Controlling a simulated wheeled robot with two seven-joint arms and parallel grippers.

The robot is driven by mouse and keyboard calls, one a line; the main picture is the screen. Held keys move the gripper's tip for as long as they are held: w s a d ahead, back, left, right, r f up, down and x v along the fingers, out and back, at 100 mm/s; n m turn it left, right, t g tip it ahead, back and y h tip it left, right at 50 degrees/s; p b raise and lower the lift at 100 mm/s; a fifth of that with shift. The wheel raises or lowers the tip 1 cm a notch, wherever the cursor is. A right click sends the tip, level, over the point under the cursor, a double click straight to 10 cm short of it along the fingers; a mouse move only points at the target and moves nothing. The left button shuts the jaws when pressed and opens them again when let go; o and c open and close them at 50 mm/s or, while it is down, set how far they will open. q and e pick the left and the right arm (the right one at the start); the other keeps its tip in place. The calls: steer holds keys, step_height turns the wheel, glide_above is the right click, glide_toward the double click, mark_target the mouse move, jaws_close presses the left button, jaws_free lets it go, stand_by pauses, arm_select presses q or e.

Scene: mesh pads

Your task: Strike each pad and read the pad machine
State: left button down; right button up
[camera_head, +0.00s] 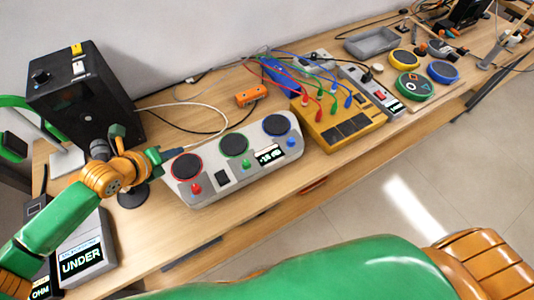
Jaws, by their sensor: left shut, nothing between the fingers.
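A grey pad machine (240,172) stands on the table in the middle of the head view. Three dark round pads sit along its top: a red-rimmed pad (187,166), a green-rimmed pad (234,145) and a blue-rimmed pad (276,125). My left gripper (160,154) is shut and empty, just left of the red-rimmed pad; contact cannot be told. My right arm crosses the bottom of the view; its gripper is out of view.
A black box (85,100) stands at the back left. A yellow box (338,122) with plugged cables stands right of the machine. Farther right, a board holds yellow, blue (442,72) and green discs. Loose cables lie behind.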

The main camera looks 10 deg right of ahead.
stand_by(0.5)
jaws_close()
stand_by(1.5)
